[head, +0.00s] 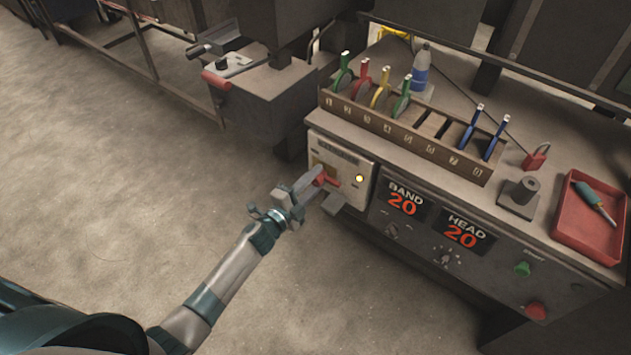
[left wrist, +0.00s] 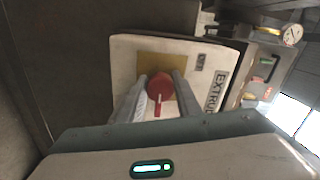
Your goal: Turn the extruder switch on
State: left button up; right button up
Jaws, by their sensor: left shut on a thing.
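The extruder switch is a red rotary knob (left wrist: 159,88) on a gold plate, set in a cream panel (left wrist: 215,60) lettered "EXTRU…" in the left wrist view. In the head view the red knob (head: 327,180) shows at the panel's left part, partly hidden by my gripper. A small lamp (head: 359,179) glows yellow to its right on the panel. My left gripper (head: 313,187) is at the panel with its two fingers on either side of the knob, shut on it; the fingers also show in the left wrist view (left wrist: 160,98). My right gripper is not in view.
Above the panel stands a wooden rack (head: 415,137) with coloured-handled tools. A bottle (head: 421,68), a dark block (head: 519,195) and a red tray (head: 591,217) with a screwdriver sit on the bench. BAND and HEAD displays are right of the panel. The floor at left is clear.

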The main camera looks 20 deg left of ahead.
aim_at(313, 183)
pick_arm(q)
jog(key=shift+m, duration=0.3)
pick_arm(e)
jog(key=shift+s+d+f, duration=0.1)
pick_arm(q)
jog(key=o, duration=1.1)
jog(key=shift+c, duration=0.2)
jog(key=shift+s, duration=0.15)
jog(key=v, duration=0.6)
jog(key=shift+s+a+f+b, duration=0.1)
jog(key=shift+s+b, duration=0.25)
jog(key=b+v, duration=0.1)
jog(key=v, duration=0.9)
jog(key=shift+s, duration=0.2)
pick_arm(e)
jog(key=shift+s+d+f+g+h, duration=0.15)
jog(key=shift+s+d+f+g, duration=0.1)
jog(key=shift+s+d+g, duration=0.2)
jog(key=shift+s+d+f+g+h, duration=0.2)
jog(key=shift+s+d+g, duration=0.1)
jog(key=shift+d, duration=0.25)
